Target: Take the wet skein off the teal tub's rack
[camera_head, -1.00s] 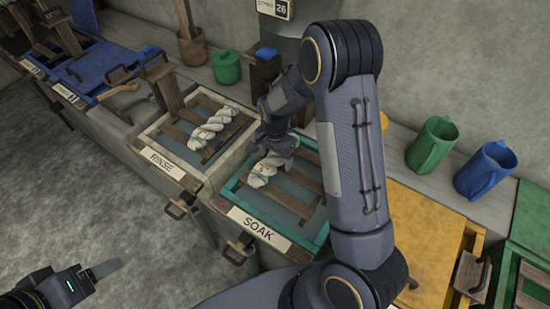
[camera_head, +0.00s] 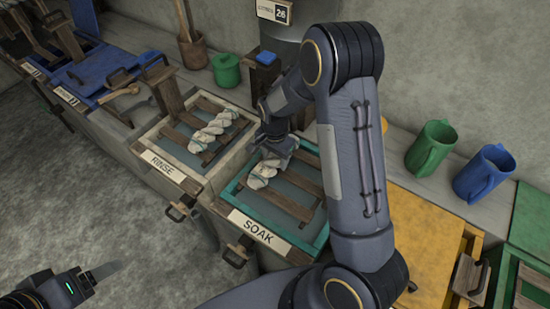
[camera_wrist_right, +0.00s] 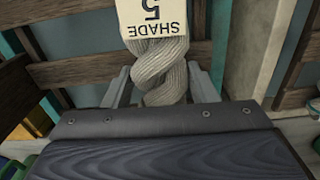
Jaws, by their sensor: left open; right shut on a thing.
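The teal tub (camera_head: 228,196) carries the SOAK label and has a slatted wooden rack (camera_head: 291,206). A pale twisted skein (camera_head: 260,176) is at the rack's left side, partly hidden by my right gripper (camera_head: 273,158). In the right wrist view, the right gripper (camera_wrist_right: 160,88) is shut on the skein (camera_wrist_right: 161,62), one finger on each side of the twist, and a white SHADE 5 tag (camera_wrist_right: 152,15) hangs on it. I cannot tell whether the skein still touches the slats. My left gripper (camera_head: 102,270) is open and empty at the lower left, over the floor.
The RINSE tub (camera_head: 143,143), with another pale skein (camera_head: 218,131) on its rack, stands left of the teal tub. A yellow lid (camera_head: 420,235) is to the right. Green (camera_head: 432,148) and blue (camera_head: 484,172) jugs stand on the back ledge. My right arm blocks part of the view.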

